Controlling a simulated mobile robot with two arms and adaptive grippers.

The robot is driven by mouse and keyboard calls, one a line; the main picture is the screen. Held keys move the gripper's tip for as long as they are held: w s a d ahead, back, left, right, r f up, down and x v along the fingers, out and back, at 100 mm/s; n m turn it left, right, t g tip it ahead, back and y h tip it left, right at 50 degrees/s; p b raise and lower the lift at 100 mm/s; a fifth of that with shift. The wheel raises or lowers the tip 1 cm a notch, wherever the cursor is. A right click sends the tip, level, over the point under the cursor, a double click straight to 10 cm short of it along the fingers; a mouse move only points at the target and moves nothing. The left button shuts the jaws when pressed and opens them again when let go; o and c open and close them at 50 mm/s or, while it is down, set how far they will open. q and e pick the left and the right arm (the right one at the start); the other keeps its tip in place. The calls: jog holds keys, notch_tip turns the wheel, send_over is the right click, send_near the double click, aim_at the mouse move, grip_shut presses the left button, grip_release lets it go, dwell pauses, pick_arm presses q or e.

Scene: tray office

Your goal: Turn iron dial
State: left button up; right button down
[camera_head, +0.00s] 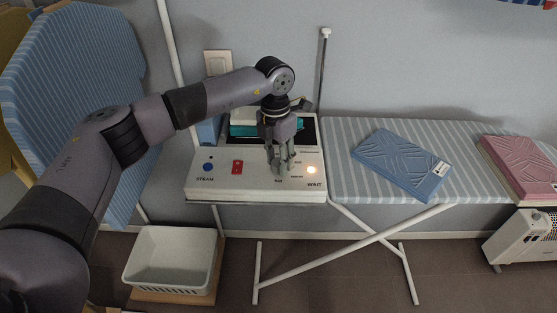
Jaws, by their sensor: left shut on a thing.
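The iron station (222,184) is a white box at the left end of the ironing board, with a blue button above "STEAM", a red switch (238,167) and a lit lamp (312,170) above "WAIT". A teal iron (250,130) rests at its back. My left gripper (281,172) points down at the panel between the red switch and the lamp, its fingers shut around the dial there. The dial itself is mostly hidden by the fingers. My right gripper is out of view.
A blue folded cloth (402,164) lies on the striped ironing board (340,184). A pink folded item (520,165) is at the far right above a white heater (522,238). A white basket (170,258) stands low at left. A second striped board (75,90) leans at left.

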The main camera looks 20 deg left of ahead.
aim_at(276, 161)
pick_arm(q)
jog(key=shift+r, duration=0.1)
jog(key=o, duration=1.2)
jog(key=r, duration=1.2)
jog(key=shift+w+a, duration=0.15)
jog(key=shift+a, duration=0.15)
jog(key=shift+f, duration=0.15)
